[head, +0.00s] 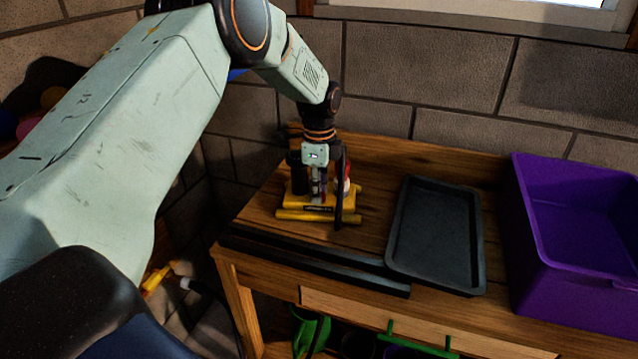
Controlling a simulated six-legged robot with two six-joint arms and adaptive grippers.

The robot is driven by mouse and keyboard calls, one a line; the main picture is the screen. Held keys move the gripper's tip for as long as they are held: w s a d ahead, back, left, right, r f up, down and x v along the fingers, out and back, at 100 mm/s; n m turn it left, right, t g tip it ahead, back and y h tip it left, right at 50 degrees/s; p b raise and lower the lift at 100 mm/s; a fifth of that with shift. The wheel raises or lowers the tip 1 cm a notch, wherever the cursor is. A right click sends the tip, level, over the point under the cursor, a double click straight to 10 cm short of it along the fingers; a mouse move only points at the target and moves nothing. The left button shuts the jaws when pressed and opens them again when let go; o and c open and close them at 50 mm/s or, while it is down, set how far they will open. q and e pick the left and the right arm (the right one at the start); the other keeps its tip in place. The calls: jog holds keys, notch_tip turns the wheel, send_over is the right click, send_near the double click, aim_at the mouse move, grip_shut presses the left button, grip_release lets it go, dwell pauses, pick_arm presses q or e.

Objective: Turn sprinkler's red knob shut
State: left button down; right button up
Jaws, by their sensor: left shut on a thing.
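The sprinkler (292,214) has a yellow base and stands on the wooden table near its left end. A small red part (346,171), likely the red knob, shows at the right side of the sprinkler, mostly hidden behind my gripper. My left gripper (328,205) reaches down from above over the sprinkler. It is shut on a part of the sprinkler; the fingers hide which part and how the knob is turned. My right gripper is not in view.
A dark tray (400,255) lies on the table (375,150) right of the sprinkler. A purple bin (575,290) stands at the right end. Black bars (310,262) lie along the front edge. A block wall (425,75) stands close behind.

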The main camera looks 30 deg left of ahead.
pick_arm(q)
jog(key=shift+r+n+p, duration=0.2)
jog(key=shift+n+p, duration=0.8)
jog(key=shift+p, duration=0.05)
jog(key=shift+f+n+p, duration=0.1)
jog(key=shift+n+p, duration=0.65)
jog(key=shift+n, duration=0.35)
jog(key=c, duration=1)
grip_release()
jog(key=shift+c, duration=0.2)
notch_tip(320, 180, up, 12)
